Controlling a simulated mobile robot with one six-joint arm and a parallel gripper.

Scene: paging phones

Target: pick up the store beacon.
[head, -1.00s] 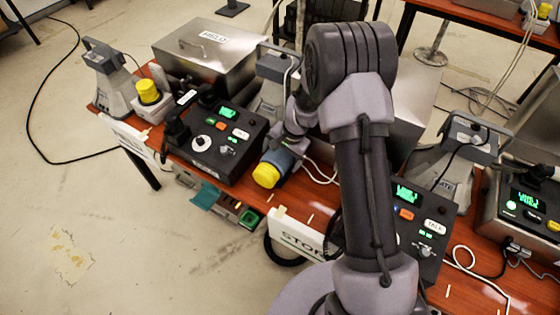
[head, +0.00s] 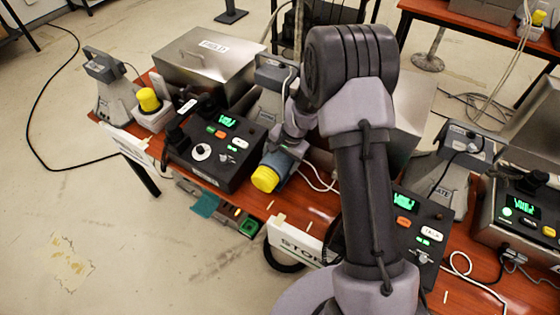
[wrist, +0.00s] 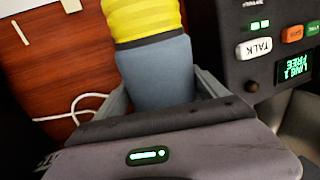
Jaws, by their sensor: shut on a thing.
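The store beacon has a yellow cap (head: 265,179) and a blue-grey body (head: 281,160). In the head view it is at the end of my arm, above the wooden table near the front STORE sign (head: 297,241). My gripper (wrist: 160,88) is shut on the beacon's blue-grey body (wrist: 157,70), one finger on each side. The ribbed yellow part (wrist: 142,18) points away from my gripper in the wrist view. My forearm hides part of the table, and I cannot tell how far the beacon is from the tabletop.
A black phone console (head: 215,160) stands left of the beacon, and another (head: 425,225) stands right of my arm. Another yellow-capped beacon (head: 148,99) and a metal box (head: 210,62) are at the left. A white cable (wrist: 80,108) lies on the table.

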